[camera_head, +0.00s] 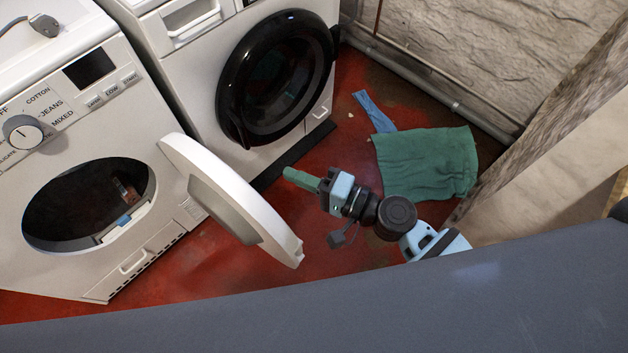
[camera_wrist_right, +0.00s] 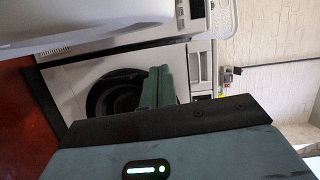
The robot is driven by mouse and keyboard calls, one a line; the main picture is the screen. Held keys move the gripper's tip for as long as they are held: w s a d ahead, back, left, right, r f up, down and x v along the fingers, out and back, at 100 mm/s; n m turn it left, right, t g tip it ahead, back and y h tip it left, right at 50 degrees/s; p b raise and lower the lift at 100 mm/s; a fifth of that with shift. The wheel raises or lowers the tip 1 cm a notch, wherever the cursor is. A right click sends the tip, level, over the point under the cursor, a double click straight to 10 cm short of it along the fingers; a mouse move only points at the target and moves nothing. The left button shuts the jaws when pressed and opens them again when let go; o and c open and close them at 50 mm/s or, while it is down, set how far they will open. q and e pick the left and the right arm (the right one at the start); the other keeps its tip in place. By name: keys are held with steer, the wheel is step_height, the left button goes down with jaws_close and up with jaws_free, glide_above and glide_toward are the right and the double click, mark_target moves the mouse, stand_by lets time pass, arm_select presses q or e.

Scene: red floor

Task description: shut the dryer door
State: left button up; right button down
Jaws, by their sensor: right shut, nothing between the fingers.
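The dryer (camera_head: 60,165) is the white machine at the left in the head view. Its round opening is dark and uncovered. The white dryer door (camera_head: 230,195) stands open, swung out to the right of the opening. My right gripper (camera_head: 298,179) is just right of the door's outer edge, over the red floor, with its green fingers shut and empty. The fingers also show in the right wrist view (camera_wrist_right: 159,86). A white surface at the upper left there looks like the door (camera_wrist_right: 80,25). I cannot tell whether the fingers touch it. My left gripper is not in view.
A second white machine with a shut black round door (camera_head: 277,80) stands right of the dryer. A green cloth (camera_head: 427,163) and a blue cloth (camera_head: 375,111) lie on the floor near the wall pipe (camera_head: 430,88). A pale wall corner is at the right.

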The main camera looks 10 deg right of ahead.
steer(key=a+p, duration=0.1)
steer(key=a, duration=0.5)
steer(key=shift+s+a+f, duration=0.15)
steer(key=shift+s+a, duration=0.1)
stand_by(0.3)
